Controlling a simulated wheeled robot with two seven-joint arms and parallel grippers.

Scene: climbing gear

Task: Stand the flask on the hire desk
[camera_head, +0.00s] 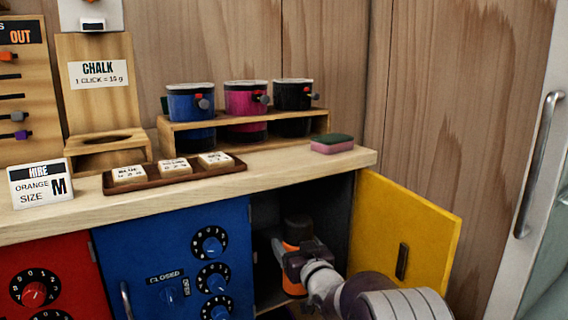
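The flask (293,285), orange with a dark cap, stands upright inside the open cupboard under the hire desk. My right gripper (284,260) reaches into the cupboard from the lower right and is at the flask's middle, hiding part of its orange body. Its fingertips are small and dark here, so I cannot tell whether they are closed on the flask. The hire desk (310,173) is the pale wooden top above the cupboards. My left gripper is not in view.
The yellow cupboard door (428,225) stands open to the right of my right arm. On the desk are a sponge (332,144), a brown tray (240,163) with tiles, a rack (185,136) of chalk bags and a hire sign (40,184). Bare desk shows along the front edge.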

